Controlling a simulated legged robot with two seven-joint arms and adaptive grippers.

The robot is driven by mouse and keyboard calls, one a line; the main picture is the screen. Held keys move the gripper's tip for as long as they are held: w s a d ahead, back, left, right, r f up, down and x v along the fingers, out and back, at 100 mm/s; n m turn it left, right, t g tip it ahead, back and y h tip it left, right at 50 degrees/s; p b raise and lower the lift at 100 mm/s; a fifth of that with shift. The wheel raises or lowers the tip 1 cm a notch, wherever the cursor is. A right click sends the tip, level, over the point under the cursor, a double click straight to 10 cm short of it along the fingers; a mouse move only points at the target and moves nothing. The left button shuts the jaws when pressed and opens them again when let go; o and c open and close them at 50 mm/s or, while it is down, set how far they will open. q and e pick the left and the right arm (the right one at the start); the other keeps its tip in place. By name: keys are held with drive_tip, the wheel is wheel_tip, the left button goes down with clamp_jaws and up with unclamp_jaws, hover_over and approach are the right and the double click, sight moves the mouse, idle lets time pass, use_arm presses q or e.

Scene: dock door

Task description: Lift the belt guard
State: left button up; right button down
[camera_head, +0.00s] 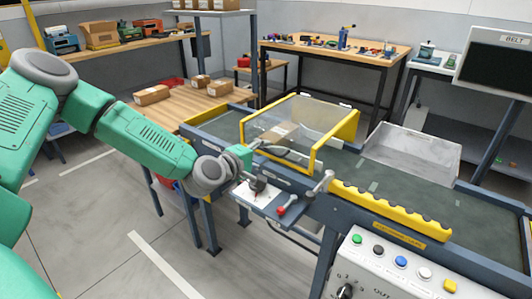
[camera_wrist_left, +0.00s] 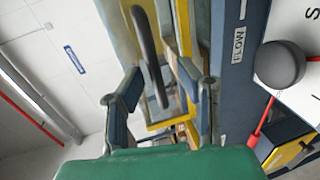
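The belt guard (camera_head: 318,158) is a clear cover with a yellow frame, sitting over the conveyor belt in the head view. Its yellow frame (camera_wrist_left: 184,28) also shows in the left wrist view. A dark bar handle (camera_wrist_left: 150,58) is on the guard's near side. My left gripper (camera_head: 268,147) is at this handle. In the left wrist view its two fingers (camera_wrist_left: 160,80) stand apart, with the handle between them and gaps on both sides. Whether either finger touches the handle is hard to tell. My right gripper is not in view.
The conveyor (camera_head: 400,188) runs from back left to front right. A small shelf (camera_head: 266,200) with a red-knobbed lever, a yellow rail (camera_head: 390,210) and a button panel (camera_head: 390,270) are on the near side. Cartons (camera_head: 151,95) lie far left.

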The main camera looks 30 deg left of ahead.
use_arm(q)
drive_tip(key=shift+w+d, duration=0.45)
drive_tip(key=shift+w, duration=0.2)
drive_tip(key=shift+a+f, duration=0.1)
drive_tip(key=shift+a, duration=0.1)
clamp_jaws()
